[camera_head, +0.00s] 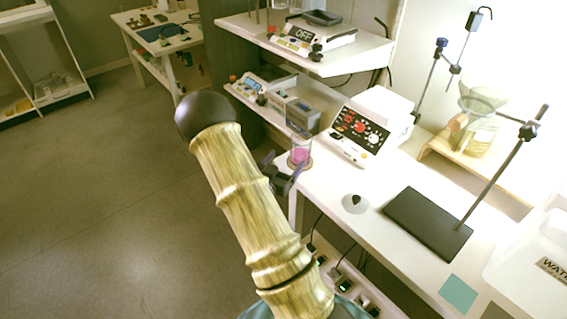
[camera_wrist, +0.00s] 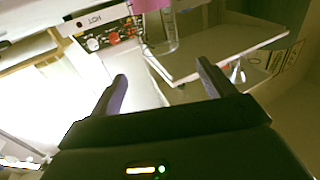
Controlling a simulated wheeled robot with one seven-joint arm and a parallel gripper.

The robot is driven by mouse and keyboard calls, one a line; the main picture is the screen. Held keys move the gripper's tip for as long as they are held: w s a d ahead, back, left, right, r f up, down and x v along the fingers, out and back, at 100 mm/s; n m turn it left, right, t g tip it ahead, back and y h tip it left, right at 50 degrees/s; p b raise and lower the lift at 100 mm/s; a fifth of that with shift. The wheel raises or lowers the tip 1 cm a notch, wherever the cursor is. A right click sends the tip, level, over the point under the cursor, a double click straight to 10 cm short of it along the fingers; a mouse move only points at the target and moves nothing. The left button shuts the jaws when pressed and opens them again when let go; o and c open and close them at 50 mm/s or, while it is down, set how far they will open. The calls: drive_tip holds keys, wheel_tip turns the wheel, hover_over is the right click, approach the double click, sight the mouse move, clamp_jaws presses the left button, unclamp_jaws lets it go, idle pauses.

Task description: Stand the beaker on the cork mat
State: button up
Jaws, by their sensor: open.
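The glass beaker (camera_head: 301,148) with pink liquid stands upright near the left end of the white bench in the head view. A thin brown round edge shows under it, which looks like the cork mat (camera_head: 308,166). In the wrist view the beaker (camera_wrist: 168,34) appears upside down at the top, partly cut off. My gripper (camera_head: 284,171) is just left of and in front of the beaker in the head view, partly hidden by my arm. Its two fingers (camera_wrist: 162,72) are spread apart and empty in the wrist view, with a gap between them and the beaker.
A white hotplate device (camera_head: 358,135) stands right of the beaker. A shelf (camera_head: 320,62) overhangs behind. The floor at left is clear.

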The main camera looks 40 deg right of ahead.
drive_tip(key=shift+w, duration=0.1)
drive_tip(key=a+r+n+y, duration=0.1)
drive_tip(key=a+n+y, duration=0.5)
drive_tip(key=a+y, duration=0.9)
drive_tip(key=s+a+r+n+g, duration=0.2)
drive_tip(key=s+a+n, duration=0.1)
drive_tip(key=s, duration=0.4)
drive_tip(key=s+a+r+n+g+y, duration=0.1)
drive_tip(key=s+a+r+n+g, duration=0.1)
drive_tip(key=s+a, duration=0.3)
drive_tip(key=s+n+g, duration=0.1)
drive_tip(key=s, duration=0.2)
drive_tip(key=shift+a+r+n+g, duration=0.25)
drive_tip(key=shift+n+g, duration=0.05)
drive_tip(key=shift+w, duration=0.1)
